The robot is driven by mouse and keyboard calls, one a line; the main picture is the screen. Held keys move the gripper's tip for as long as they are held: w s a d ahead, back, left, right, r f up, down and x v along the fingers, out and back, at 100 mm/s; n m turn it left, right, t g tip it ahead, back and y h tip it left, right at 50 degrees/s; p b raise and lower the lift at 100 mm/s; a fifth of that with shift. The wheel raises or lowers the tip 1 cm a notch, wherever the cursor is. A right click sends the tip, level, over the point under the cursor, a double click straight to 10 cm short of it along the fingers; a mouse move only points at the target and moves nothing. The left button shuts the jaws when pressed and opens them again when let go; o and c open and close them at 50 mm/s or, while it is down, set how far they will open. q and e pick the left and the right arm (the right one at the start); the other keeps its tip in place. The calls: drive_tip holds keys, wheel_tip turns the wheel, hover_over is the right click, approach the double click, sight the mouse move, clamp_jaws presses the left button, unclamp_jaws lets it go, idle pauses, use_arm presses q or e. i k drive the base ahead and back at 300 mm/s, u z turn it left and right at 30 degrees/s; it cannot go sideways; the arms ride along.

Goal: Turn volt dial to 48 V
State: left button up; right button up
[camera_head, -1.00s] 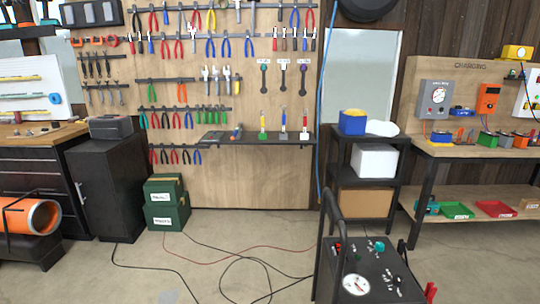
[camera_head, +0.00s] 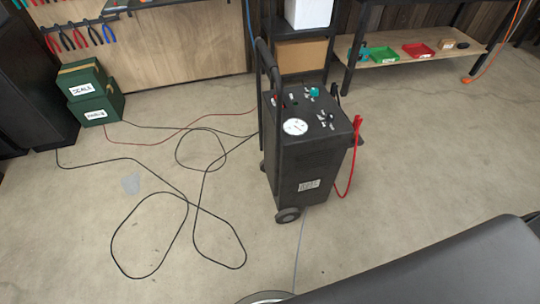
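A black wheeled charger (camera_head: 310,165) stands upright on the floor right of centre, with a tall handle (camera_head: 267,70) on its left side. Its top panel carries a round white gauge (camera_head: 295,127), a teal knob (camera_head: 315,91) and several small dark and silver controls. The dial markings are too small to read, so I cannot tell which control is the volt dial or where it is set. A red clamp (camera_head: 357,124) hangs at the charger's right side. Neither of my grippers is in view.
Black and red cables (camera_head: 190,200) lie looped across the floor left of the charger. Green boxes (camera_head: 92,92) are stacked at the upper left. A shelf rack (camera_head: 303,62) stands behind the charger. A large dark surface (camera_head: 440,265) fills the lower right; I cannot tell what it is.

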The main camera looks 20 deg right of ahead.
sight(330, 117)
drive_tip(key=z, duration=2.65)
drive_tip(key=i, duration=1.5)
drive_tip(key=u, duration=1.35)
